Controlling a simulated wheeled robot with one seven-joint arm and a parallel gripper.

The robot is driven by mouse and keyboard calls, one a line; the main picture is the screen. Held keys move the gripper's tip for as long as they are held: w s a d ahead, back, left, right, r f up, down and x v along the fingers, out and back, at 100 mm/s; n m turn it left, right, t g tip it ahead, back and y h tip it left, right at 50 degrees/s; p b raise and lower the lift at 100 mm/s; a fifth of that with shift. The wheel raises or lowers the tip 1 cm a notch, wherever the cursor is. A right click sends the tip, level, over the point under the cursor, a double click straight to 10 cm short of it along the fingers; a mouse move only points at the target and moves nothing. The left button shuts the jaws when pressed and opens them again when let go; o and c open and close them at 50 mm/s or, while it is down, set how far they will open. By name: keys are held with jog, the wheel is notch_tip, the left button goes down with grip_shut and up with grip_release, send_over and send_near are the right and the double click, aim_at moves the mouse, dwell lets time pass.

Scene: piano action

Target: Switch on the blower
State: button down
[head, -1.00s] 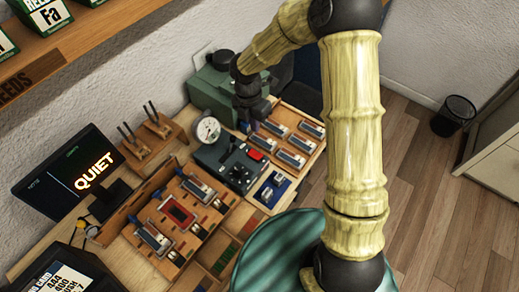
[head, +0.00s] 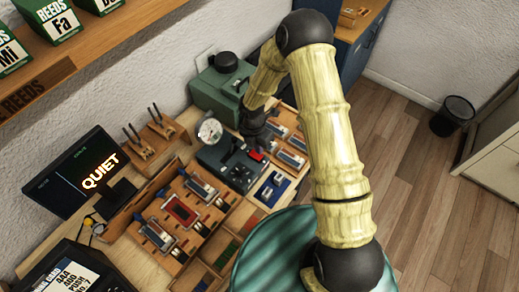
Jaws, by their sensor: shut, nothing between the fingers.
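A dark blue-grey box (head: 213,158) stands on the bench with a round white gauge (head: 210,130), a black knob and a red switch (head: 257,156) on top. It looks like the blower unit, but I read no label on it. My gripper (head: 252,145) is over the box's back right part, just behind the red switch. Its fingers are small and dark here; they look shut and hold nothing. I cannot tell whether they touch the switch or which way the switch is set. A screen (head: 85,175) at the left reads "QUIET".
A green case (head: 218,92) stands behind the box. Trays of metal reed parts lie to the right and at the front left (head: 180,212). A wooden stand with upright tools (head: 148,145) is by the wall. A shelf (head: 95,40) overhangs the upper left.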

aim_at(260, 157)
jog(key=shift+s+d+f+p, duration=0.1)
jog(key=shift+f+p, duration=0.4)
jog(key=shift+f, duration=0.9)
jog(key=shift+d+f+b, duration=0.1)
jog(key=shift+f+b, duration=0.2)
jog(key=shift+b, duration=0.1)
jog(key=shift+r, duration=0.1)
jog(key=shift+w+a+r+p, duration=0.25)
jog(key=shift+w+a+p, duration=0.15)
jog(key=shift+a, duration=0.2)
